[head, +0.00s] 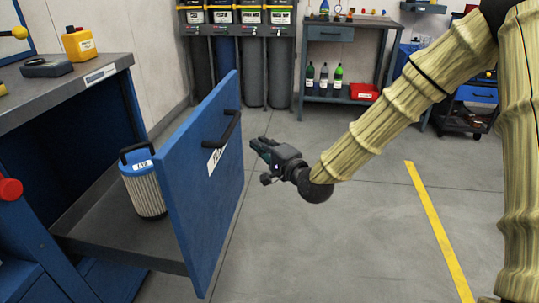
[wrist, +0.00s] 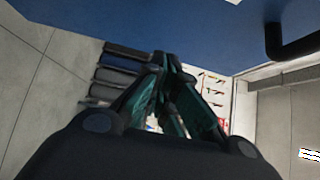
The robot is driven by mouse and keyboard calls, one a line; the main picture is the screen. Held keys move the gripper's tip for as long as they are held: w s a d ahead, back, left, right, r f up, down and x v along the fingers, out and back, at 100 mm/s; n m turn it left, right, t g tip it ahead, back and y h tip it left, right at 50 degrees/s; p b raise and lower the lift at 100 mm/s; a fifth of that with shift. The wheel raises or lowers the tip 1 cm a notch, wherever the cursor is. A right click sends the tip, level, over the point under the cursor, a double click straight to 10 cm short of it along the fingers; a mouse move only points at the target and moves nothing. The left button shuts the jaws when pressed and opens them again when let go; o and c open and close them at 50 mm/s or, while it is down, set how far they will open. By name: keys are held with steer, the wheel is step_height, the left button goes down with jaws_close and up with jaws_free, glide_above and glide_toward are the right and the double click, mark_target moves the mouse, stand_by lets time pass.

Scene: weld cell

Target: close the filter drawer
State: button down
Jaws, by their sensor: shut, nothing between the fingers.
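The filter drawer (head: 205,185) is pulled out of the blue bench at the left in the head view, its tall blue front facing right. A black bar handle (head: 222,130) is on the front, above a white label. A white pleated filter with a blue cap (head: 147,188) stands upright inside the drawer. My gripper (head: 254,145) is shut and empty, just right of the drawer front, near the handle. In the wrist view the drawer front (wrist: 150,25) fills the top and the handle (wrist: 290,42) shows at the upper right. Whether the fingertips touch the front cannot be told.
The bench top (head: 60,85) holds a yellow container (head: 78,43) and a dark device. Tall grey cylinders (head: 252,75) stand at the back wall. A shelf table (head: 345,95) holds bottles and a red tray. The grey floor right of the drawer is clear.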

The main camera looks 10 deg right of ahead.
mark_target(235, 133)
steer(key=shift+w+a+b, duration=0.3)
steer(key=shift+w+a, duration=0.2)
steer(key=shift+a, duration=0.25)
steer(key=shift+w+a+b, duration=0.25)
steer(key=shift+w+a, duration=0.2)
steer(key=shift+a, duration=0.3)
steer(key=shift+w+a+b, duration=0.3)
steer(key=shift+w+a, duration=0.2)
steer(key=shift+a, duration=0.25)
